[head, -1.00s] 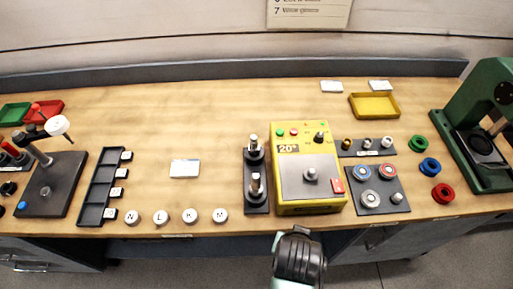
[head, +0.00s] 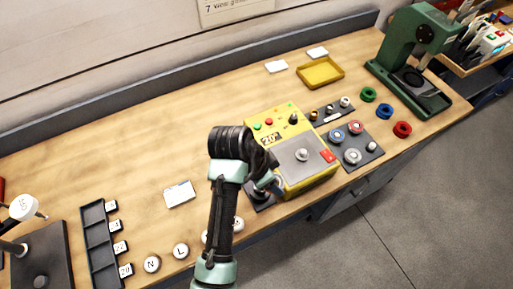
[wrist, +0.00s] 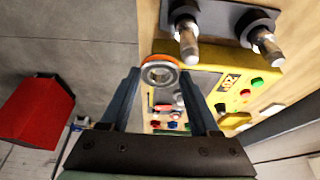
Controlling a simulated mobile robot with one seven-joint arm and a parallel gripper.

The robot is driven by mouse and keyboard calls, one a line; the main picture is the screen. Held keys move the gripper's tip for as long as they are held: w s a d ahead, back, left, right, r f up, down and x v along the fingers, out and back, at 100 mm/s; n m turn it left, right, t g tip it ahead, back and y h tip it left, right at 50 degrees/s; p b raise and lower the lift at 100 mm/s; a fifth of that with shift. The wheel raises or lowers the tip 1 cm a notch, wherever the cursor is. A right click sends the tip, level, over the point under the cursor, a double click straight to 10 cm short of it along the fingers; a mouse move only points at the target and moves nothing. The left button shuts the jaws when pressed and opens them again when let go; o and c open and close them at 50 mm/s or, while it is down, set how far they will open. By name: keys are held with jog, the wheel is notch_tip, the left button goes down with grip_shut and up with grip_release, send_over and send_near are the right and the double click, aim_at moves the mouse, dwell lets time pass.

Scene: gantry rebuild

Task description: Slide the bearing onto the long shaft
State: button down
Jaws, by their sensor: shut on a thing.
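My gripper (wrist: 160,80) is shut on the bearing (wrist: 161,72), a metal ring with an orange-red rim, held at the fingertips in the wrist view. Two upright metal shafts, one (wrist: 188,38) nearer the bearing and one (wrist: 264,40) to its right, stand on dark bases at the top of the wrist view. The bearing is apart from both, left of and below the nearer one in the picture. I cannot tell which shaft is the long one. In the head view my arm hides the shafts; my gripper (head: 267,183) is beside the yellow machine, and the bearing cannot be made out.
The yellow machine (head: 302,158) stands right beside the shaft stand. A dark mat (head: 371,159) with ringed parts lies to its right, then green, blue and red rings (head: 402,129) and a green press (head: 410,60). White round pieces (head: 152,263) line the front edge.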

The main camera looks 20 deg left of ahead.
jog(key=a+r, duration=0.1)
jog(key=a+r+m, duration=0.1)
jog(key=r, duration=0.1)
jog(key=w+a+r+m+p, duration=0.1)
jog(key=shift+a+r+g+h, duration=0.2)
jog(key=shift+r+g+h, duration=0.1)
jog(key=shift+r, duration=0.05)
jog(key=shift+w+a+r+m, duration=0.1)
jog(key=shift+a+r+m, duration=0.25)
jog(key=shift+m, duration=0.15)
jog(key=shift+f, duration=0.15)
jog(key=shift+f, duration=0.2)
jog(key=shift+f+b, duration=2.4)
jog(key=shift+f, duration=0.15)
jog(key=shift+f+b, duration=0.3)
jog(key=shift+f, duration=0.3)
jog(key=shift+c, duration=0.2)
grip_release()
